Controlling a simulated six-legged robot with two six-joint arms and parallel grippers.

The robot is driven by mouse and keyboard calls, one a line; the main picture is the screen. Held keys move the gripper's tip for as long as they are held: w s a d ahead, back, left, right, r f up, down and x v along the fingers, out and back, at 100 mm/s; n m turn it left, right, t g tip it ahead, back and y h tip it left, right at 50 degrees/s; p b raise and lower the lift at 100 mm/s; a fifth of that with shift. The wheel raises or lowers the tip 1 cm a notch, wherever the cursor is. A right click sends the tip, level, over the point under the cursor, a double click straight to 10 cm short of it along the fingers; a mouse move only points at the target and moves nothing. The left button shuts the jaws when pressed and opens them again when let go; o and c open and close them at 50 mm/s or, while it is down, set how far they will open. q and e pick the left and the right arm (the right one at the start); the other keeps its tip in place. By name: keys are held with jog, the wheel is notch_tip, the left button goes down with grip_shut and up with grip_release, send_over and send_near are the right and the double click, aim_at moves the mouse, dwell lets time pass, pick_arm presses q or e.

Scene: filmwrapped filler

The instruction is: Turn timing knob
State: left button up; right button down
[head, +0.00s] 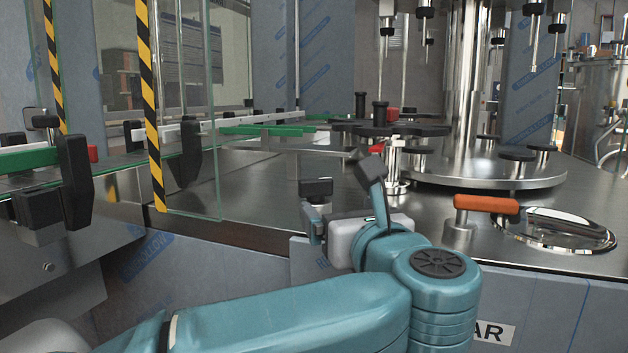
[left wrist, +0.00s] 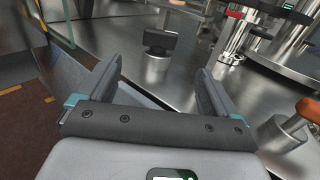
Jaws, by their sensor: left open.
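A black block-shaped knob (head: 316,187) on a short metal post stands near the front edge of the steel deck. It also shows in the left wrist view (left wrist: 160,40), upright and beyond the fingers. Which control is the timing knob is not labelled in view. My left gripper (head: 341,193) is open and empty, close to the knob on its near side. In the left wrist view, its two fingers (left wrist: 158,72) are spread apart, with the knob's post showing between and past them. My right gripper is in neither view.
An orange handle (head: 486,204) on a metal post stands to the right, beside a round shiny hatch (head: 556,230). A clear panel with a striped edge (head: 151,110) rises at the left. A round steel turntable (head: 475,178) lies behind.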

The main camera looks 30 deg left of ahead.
aim_at(317, 186)
pick_arm(q)
jog(key=x, duration=1.6)
jog(key=shift+w+r, duration=0.1)
jog(key=c, duration=1)
